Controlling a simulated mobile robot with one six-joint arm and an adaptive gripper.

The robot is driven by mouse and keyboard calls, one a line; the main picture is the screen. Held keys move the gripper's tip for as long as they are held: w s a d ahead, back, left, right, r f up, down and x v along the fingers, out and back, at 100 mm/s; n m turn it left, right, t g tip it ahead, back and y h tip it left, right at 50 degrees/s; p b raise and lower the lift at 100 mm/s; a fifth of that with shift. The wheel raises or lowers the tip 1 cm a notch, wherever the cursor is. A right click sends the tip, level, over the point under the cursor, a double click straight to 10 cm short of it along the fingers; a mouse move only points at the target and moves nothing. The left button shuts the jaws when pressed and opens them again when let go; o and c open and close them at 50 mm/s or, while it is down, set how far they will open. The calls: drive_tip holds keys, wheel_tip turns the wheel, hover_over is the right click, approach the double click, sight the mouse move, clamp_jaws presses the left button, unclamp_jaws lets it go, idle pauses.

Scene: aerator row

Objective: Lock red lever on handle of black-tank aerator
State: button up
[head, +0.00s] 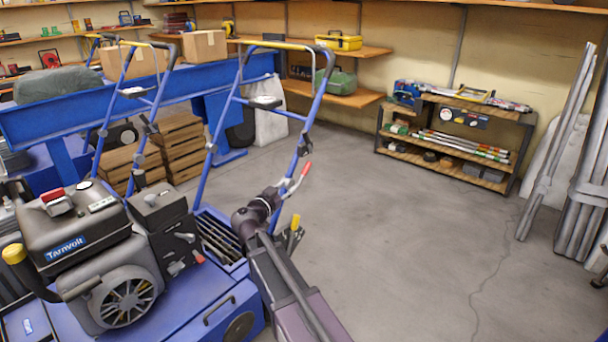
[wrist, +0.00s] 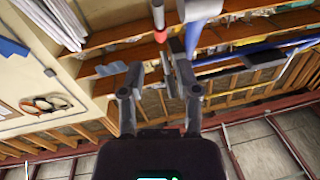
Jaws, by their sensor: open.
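The black-tank aerator (head: 85,218) stands at the lower left in the head view, with a black tank marked Tarnvolt on a blue body. A tall blue tube handle (head: 236,92) with a yellow top bar rises behind it. The red lever (head: 304,170), a pale metal lever with a red grip, sticks up beside the handle's right tube. My gripper (head: 273,194) is close to the lever's lower part. In the wrist view my gripper (wrist: 160,72) is open, fingers apart. The lever's red part (wrist: 160,36) shows just beyond the fingertips. Whether they touch it is unclear.
A second blue handle (head: 118,92) stands further left. Wooden crates (head: 181,148) and a blue bench (head: 60,118) are behind. A low shelf cart (head: 455,152) stands at the back right, with metal pipes (head: 560,145) leaning nearby. The floor at right is clear.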

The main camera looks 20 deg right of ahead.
sight(302, 175)
drive_tip(key=x, duration=1)
drive_tip(key=shift+w+d, duration=0.2)
drive_tip(key=shift+w, duration=0.05)
clamp_jaws()
